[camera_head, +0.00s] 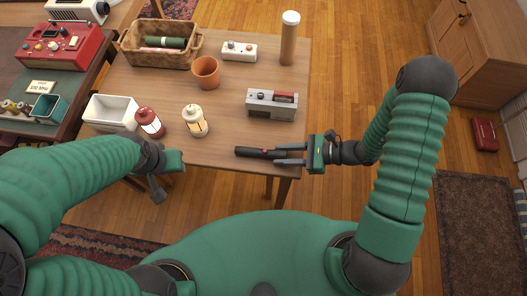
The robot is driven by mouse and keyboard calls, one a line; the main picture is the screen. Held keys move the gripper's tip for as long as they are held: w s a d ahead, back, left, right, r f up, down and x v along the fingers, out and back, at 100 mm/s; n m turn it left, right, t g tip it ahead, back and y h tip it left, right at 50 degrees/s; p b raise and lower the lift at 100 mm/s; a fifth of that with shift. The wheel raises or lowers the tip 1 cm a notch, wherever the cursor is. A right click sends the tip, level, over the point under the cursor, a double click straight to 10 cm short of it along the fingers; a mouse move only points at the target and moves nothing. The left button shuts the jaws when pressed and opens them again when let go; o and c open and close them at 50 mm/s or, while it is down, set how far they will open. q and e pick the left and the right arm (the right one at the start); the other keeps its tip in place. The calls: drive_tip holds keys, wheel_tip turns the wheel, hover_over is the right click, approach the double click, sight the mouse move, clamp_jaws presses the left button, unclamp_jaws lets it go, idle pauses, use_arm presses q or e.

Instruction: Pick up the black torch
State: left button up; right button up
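The black torch (255,153) lies near the front right edge of the wooden table, its length running left to right, with a small red mark on it. My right gripper (280,155) comes in from the right at table height. Its two fingers are apart, with the torch's right end between their tips. I cannot tell whether either finger touches it. My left gripper (157,190) hangs in front of the table's front left edge, away from the torch, seen from an angle that hides its finger gap.
The table (225,140) also holds a grey radio (271,104), cream lantern (194,121), red lantern (149,122), white bin (110,112), orange pot (206,73), wicker basket (160,58), power strip (239,51) and tall cylinder (289,40). Open floor lies right of the table.

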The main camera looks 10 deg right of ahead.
drive_tip(key=shift+d, duration=0.15)
clamp_jaws()
drive_tip(key=shift+r, duration=0.1)
